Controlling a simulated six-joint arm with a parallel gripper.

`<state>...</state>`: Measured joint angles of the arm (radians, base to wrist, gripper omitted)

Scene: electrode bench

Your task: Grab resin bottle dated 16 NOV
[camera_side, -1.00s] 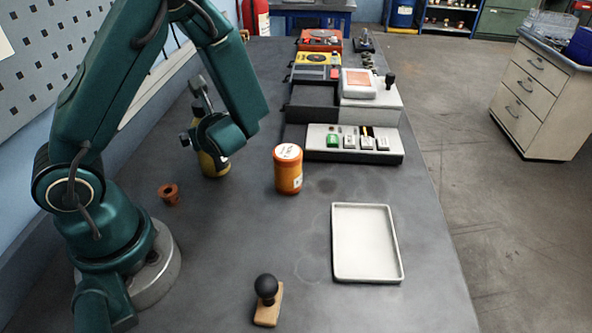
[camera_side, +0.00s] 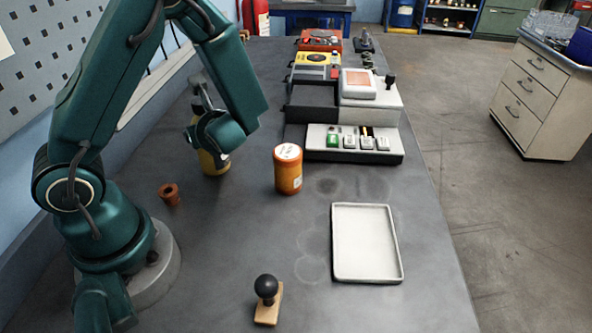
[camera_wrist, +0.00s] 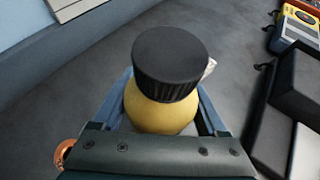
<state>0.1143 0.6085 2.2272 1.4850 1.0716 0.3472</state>
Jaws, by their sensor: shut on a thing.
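A yellow bottle with a black ribbed cap (camera_wrist: 168,62) stands upright between the fingers of my gripper (camera_wrist: 165,110) in the wrist view. My gripper is shut on it. In the side view the yellow bottle (camera_side: 211,162) is partly hidden behind my gripper (camera_side: 212,135) and appears to rest on the bench. A small white tag shows at its right edge in the wrist view, but no date is readable.
A white tray (camera_side: 336,240) lies empty at the front right. A black-knobbed stamp (camera_side: 267,298) stands at the front, and a small brown ring-shaped piece (camera_side: 170,194) near my base. Equipment with small labelled blocks (camera_side: 320,155) lines the back. The middle of the bench (camera_side: 250,240) is clear.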

